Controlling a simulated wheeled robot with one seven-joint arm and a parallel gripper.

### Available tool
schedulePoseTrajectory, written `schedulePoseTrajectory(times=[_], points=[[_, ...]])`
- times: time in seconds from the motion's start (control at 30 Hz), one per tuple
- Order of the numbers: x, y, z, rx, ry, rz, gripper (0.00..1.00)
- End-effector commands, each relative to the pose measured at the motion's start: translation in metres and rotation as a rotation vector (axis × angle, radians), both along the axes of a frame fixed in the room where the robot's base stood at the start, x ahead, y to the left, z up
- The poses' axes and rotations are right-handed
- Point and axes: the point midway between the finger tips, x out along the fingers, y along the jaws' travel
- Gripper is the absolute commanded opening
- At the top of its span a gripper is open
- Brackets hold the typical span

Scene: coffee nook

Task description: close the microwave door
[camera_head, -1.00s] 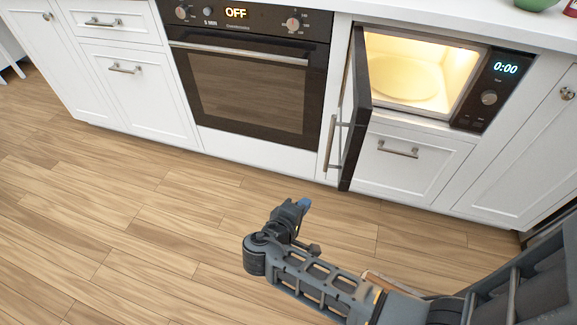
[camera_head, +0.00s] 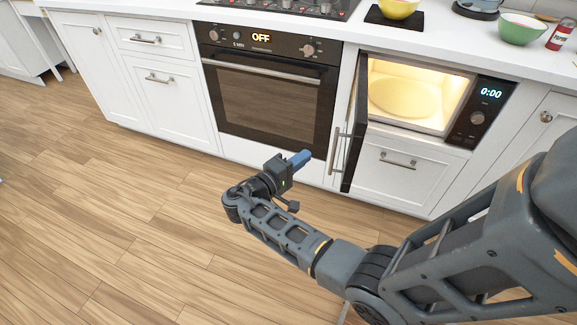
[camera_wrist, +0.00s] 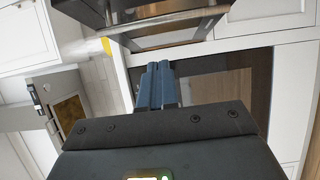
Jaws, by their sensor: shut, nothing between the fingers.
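The microwave (camera_head: 462,108) is built in below the counter at the right, with its inside lit and a round plate (camera_head: 405,98) showing. Its black door (camera_head: 354,135) stands wide open, hinged on the left and seen almost edge-on. A silver handle (camera_head: 335,150) is on the door's left-facing side. My gripper (camera_head: 302,157) is shut and empty, left of the door and in front of the oven, apparently clear of the handle. In the wrist view its blue fingers (camera_wrist: 157,85) lie together. A dark panel above them there cannot be clearly identified.
The oven (camera_head: 268,90) with its long handle is left of the microwave. A drawer (camera_head: 398,170) is below the microwave. A yellow bowl (camera_head: 398,8), a green bowl (camera_head: 522,29) and a red-and-white container (camera_head: 560,37) stand on the counter. The wooden floor (camera_head: 110,220) is clear.

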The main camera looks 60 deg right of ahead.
Motion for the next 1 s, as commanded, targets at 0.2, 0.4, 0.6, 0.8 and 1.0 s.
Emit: schedulePoseTrajectory(times=[0.2,0.4,0.6,0.8,1.0], points=[[-0.025,-0.024,0.001,0.002,0.000,-0.002,0.00],[-0.040,-0.031,0.000,0.001,0.001,0.000,0.00],[-0.042,-0.033,0.000,0.001,0.000,0.001,0.00],[-0.042,-0.033,0.000,0.001,0.000,0.001,0.00],[-0.049,-0.033,0.000,0.003,0.001,0.015,0.00]])
